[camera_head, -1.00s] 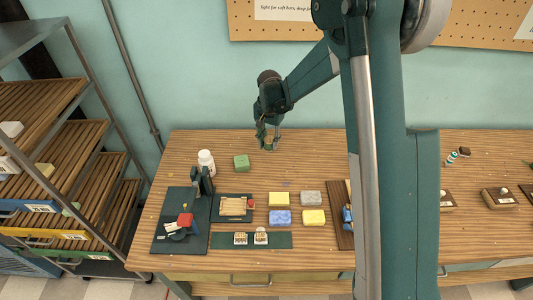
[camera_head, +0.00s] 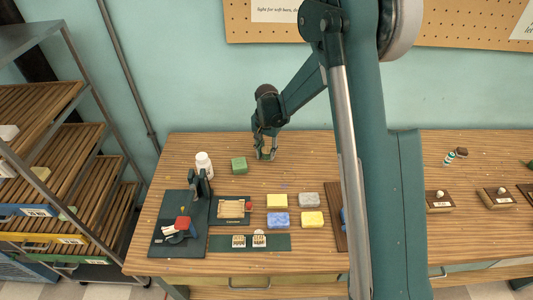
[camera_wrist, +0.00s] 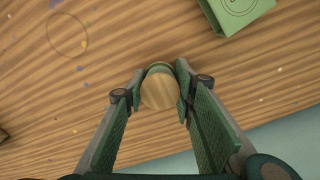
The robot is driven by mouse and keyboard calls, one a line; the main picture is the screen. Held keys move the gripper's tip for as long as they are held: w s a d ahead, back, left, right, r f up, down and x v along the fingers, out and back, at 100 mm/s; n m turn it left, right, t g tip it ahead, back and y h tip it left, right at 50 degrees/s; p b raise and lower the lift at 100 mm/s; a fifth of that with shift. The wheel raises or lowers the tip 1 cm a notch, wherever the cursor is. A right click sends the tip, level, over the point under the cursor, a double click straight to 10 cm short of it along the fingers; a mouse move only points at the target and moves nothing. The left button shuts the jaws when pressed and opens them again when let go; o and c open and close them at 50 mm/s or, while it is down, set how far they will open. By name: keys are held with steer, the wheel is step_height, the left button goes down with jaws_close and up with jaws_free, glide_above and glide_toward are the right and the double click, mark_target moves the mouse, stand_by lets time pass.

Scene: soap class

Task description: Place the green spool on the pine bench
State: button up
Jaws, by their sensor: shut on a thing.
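My gripper (camera_head: 266,157) is low over the back of the pine bench (camera_head: 310,165), to the right of the green soap block. In the wrist view, my gripper (camera_wrist: 159,88) is shut on the green spool (camera_wrist: 160,90). The spool's round wooden end faces the camera, and a green edge shows behind it between the fingertips. The bench's striped wood (camera_wrist: 110,60) lies beneath. In the head view, the fingers mostly hide the spool. I cannot tell whether the spool touches the bench.
The green soap block (camera_head: 239,165) and white bottle (camera_head: 204,163) stand left of the gripper. Several soap bars, including a yellow one (camera_head: 277,201), lie in front. A press on a dark mat (camera_head: 170,246) is front left. Bare wood lies right of the gripper.

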mark_target(267, 150)
steer(key=shift+f, duration=0.2)
steer(key=o, duration=0.9)
steer(key=shift+r, duration=0.15)
step_height(267, 150, up, 12)
steer(key=shift+r+p, duration=0.1)
steer(key=shift+p, duration=0.4)
stand_by(0.5)
